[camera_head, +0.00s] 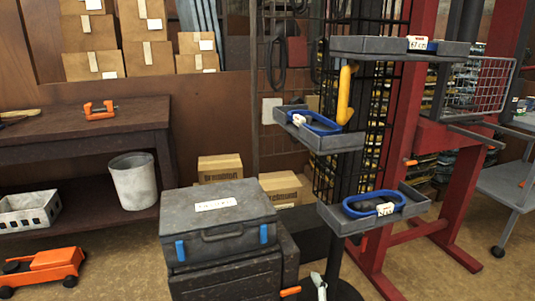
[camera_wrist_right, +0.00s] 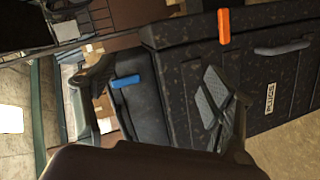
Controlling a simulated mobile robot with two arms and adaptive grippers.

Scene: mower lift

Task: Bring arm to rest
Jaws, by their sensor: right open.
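My right gripper (camera_wrist_right: 157,72) shows in the right wrist view with its two fingers spread wide apart. Nothing is between the fingers. Behind them is a dark speckled box (camera_wrist_right: 270,75) with an orange latch (camera_wrist_right: 223,26), a grey handle and a "PLUGS" label. A blue latch (camera_wrist_right: 125,81) shows between the fingers, farther back. In the head view I see no clear arm; a small pale piece (camera_head: 318,285) at the bottom is too small to identify. My left gripper is in neither view.
A grey case (camera_head: 220,242) with blue latches sits on a dark box (camera_head: 228,285). A black stand right of it carries grey trays (camera_head: 335,141) with blue and yellow loop-shaped items. A red frame (camera_head: 400,130) stands behind. A wooden bench (camera_head: 90,140) is left. Some floor is open at lower left.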

